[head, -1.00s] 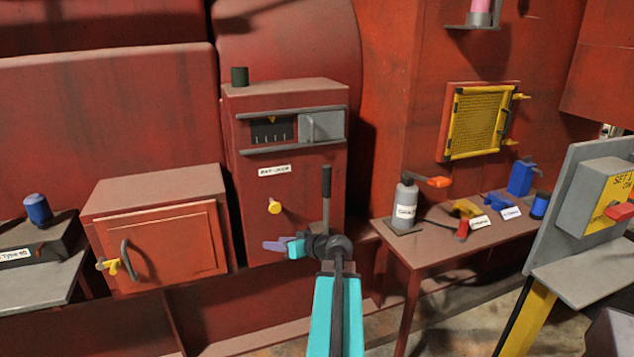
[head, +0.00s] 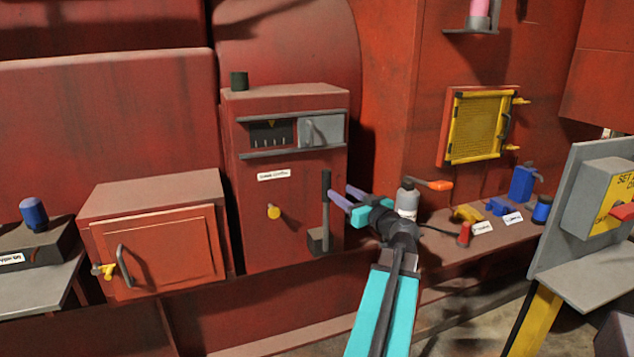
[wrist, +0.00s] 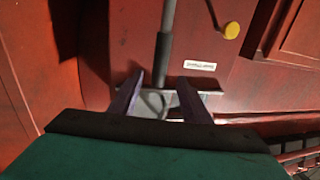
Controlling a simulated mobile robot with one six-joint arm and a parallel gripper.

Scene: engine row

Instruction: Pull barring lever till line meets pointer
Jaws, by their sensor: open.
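The barring lever (head: 326,195) stands upright at the right front of a red cabinet, its foot in a small dark base (head: 319,240). My gripper (head: 341,193) is open, just right of the lever's grip, with its purple fingers pointing left towards it. In the wrist view the lever's grip (wrist: 163,58) appears between the two fingertips (wrist: 160,80); I cannot tell whether they touch it. The cabinet's dark window (head: 271,134) shows a small yellow pointer above several pale marks. I cannot make out which mark is the line.
A grey cover (head: 323,130) sits beside the window. A yellow knob (head: 273,212) sticks out left of the lever. A grey bottle (head: 407,200) stands behind my wrist on a red table with several small items. A grey panel (head: 578,205) stands at right.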

